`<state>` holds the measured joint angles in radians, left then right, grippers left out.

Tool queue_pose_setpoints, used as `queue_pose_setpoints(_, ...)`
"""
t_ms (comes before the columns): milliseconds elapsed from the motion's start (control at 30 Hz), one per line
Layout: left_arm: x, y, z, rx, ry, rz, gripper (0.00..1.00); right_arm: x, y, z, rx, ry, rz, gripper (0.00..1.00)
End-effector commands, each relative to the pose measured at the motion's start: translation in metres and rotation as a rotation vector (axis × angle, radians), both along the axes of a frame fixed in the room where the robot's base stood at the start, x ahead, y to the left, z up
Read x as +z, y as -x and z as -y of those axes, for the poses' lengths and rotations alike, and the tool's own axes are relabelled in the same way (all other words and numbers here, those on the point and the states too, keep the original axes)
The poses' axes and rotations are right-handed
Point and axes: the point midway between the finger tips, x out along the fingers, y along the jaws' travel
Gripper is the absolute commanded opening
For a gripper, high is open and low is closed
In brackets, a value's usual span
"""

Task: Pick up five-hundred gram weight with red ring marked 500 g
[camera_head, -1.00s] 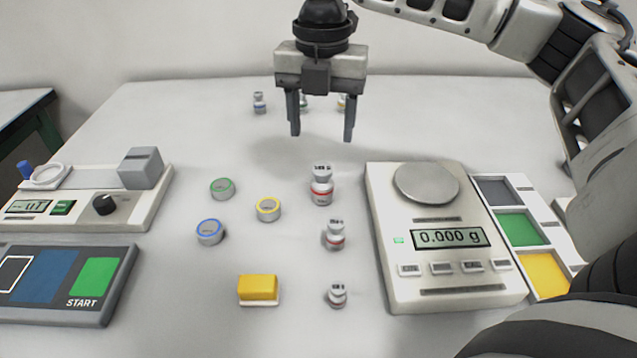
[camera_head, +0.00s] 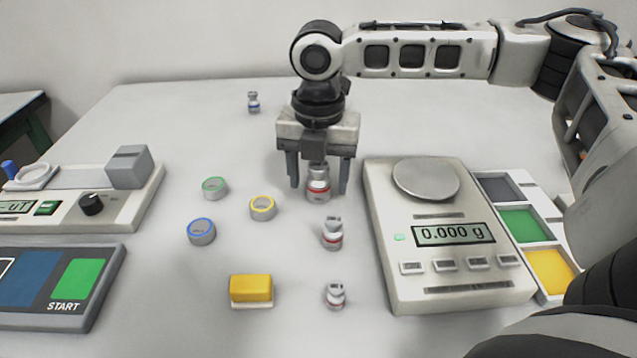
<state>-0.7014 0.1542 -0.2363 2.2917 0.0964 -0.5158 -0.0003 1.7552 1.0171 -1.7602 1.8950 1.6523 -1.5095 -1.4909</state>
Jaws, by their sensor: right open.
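The largest red-ringed weight (camera_head: 318,187) stands upright on the white table, left of the scale; its marking is too small to read. My right gripper (camera_head: 318,189) is open and lowered over it, with one finger to each side and its top partly covered by the gripper. Two smaller red-ringed weights stand nearer: a middle one (camera_head: 332,233) and a small one (camera_head: 335,296). My left gripper is not in view.
The scale (camera_head: 448,290) reading 0.000 g stands close on the right, beside a tray with coloured pads (camera_head: 519,226). Green, yellow and blue rings (camera_head: 201,232) and a yellow block (camera_head: 251,289) lie to the left. A blue-ringed weight (camera_head: 253,103) stands far back.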

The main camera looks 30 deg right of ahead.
Motion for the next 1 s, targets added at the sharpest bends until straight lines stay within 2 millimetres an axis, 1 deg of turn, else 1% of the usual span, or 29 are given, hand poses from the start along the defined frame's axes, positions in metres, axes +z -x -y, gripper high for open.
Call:
queue_pose_setpoints(33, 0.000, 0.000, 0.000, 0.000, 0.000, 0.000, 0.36, 0.000, 0.000, 0.000, 0.000, 0.000, 0.000, 0.59)
queue_pose_setpoints(67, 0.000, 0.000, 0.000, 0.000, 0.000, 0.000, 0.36, 0.000, 0.000, 0.000, 0.000, 0.000, 0.000, 0.56)
queue_pose_setpoints(100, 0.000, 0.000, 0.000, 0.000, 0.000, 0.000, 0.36, 0.001, 0.000, 0.000, 0.000, 0.000, 0.000, 0.45)
queue_pose_setpoints(167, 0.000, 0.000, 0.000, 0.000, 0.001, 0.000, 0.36, 0.001, 0.000, 0.000, 0.000, 0.000, 0.000, 0.29)
queue_pose_setpoints(200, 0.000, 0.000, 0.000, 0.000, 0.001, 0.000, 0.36, 0.001, 0.000, 0.000, 0.000, 0.000, 0.000, 0.18)
queue_pose_setpoints(267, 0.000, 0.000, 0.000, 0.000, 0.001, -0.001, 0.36, 0.001, 0.000, 0.000, 0.000, 0.000, 0.000, 0.01)
queue_pose_setpoints(533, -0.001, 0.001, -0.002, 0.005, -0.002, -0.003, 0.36, 0.002, -0.001, 0.000, 0.000, -0.001, 0.002, 0.00)
queue_pose_setpoints(667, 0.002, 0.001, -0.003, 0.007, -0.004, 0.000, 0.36, 0.008, -0.001, 0.000, 0.000, -0.001, 0.003, 0.00)
queue_pose_setpoints(767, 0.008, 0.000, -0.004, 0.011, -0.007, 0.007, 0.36, 0.020, -0.001, 0.000, -0.001, -0.001, 0.003, 0.00)
queue_pose_setpoints(867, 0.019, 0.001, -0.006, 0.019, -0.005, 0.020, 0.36, 0.040, 0.000, -0.001, 0.000, -0.003, 0.004, 0.00)
queue_pose_setpoints(967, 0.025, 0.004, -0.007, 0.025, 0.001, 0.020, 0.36, 0.060, 0.015, -0.015, 0.007, -0.001, 0.004, 0.00)
queue_pose_setpoints(1000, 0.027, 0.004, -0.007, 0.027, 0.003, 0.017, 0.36, 0.070, 0.020, -0.021, 0.006, -0.002, 0.005, 0.00)
